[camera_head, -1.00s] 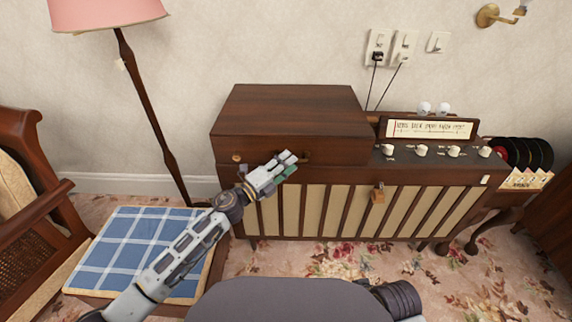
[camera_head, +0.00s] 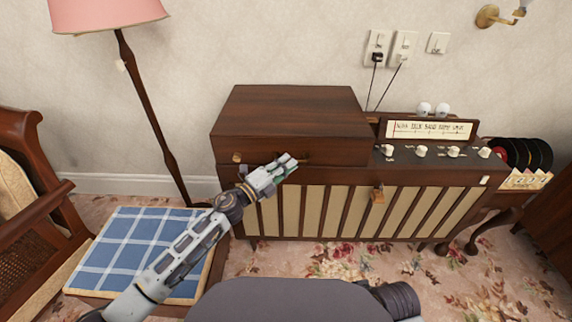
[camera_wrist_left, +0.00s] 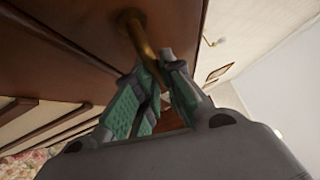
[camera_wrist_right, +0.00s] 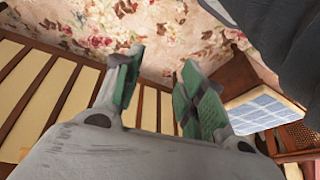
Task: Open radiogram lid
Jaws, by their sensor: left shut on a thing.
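The radiogram is a dark wooden cabinet with a slatted front (camera_head: 340,210). Its box-like wooden lid (camera_head: 285,110) at the left lies flat and closed. My left gripper (camera_head: 288,163) is at the lid's front edge. In the left wrist view its green-padded fingers (camera_wrist_left: 160,88) are shut on a brass handle (camera_wrist_left: 138,35) that sticks out from the dark wood. The fingers partly hide the handle. My right gripper (camera_wrist_right: 157,85) shows in its wrist view, open and empty, with floor and slats beyond.
A dial panel (camera_head: 430,130) with white knobs is right of the lid. Records (camera_head: 525,153) stand at the right. The wall is close behind the radiogram.

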